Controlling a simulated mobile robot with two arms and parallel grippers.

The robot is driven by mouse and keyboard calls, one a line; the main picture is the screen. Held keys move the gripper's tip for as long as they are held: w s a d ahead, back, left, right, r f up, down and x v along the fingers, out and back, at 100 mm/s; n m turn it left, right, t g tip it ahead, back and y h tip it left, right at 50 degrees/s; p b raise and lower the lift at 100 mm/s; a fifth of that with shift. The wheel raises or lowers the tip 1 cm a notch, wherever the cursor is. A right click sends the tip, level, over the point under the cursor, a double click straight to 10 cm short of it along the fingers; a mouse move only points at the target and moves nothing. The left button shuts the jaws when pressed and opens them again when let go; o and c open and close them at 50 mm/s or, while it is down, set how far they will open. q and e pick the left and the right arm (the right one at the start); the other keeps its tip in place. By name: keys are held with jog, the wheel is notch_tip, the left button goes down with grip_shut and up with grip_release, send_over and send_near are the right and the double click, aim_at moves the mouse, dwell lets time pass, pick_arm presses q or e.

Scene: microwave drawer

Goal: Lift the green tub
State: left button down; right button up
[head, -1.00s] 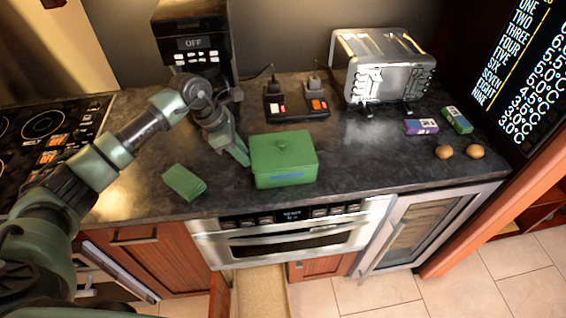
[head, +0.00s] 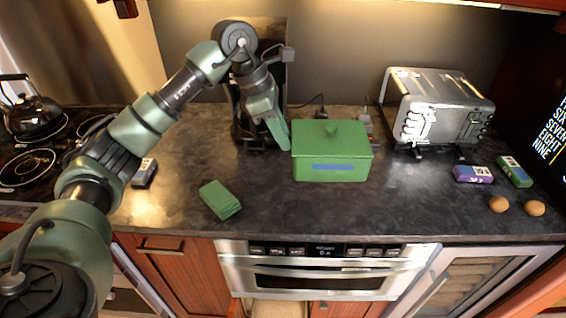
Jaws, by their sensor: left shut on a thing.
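The green tub (head: 331,168) is a box with a lid and a small knob on top, and a blue label on its front. It is level and appears held a little above the dark counter, in the middle of the head view. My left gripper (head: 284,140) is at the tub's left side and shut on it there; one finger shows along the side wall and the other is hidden. My right gripper is not in view.
A toaster (head: 440,112), a purple box (head: 473,174), a green box (head: 514,171) and two brown eggs or potatoes (head: 516,206) are to the right. A black coffee maker (head: 240,115) stands behind my gripper. The front counter is clear.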

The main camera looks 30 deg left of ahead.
pick_arm(q)
notch_tip(320, 180, up, 6)
jog(key=shift+b, duration=0.3)
notch_tip(320, 180, up, 5)
jog(key=p, duration=0.4)
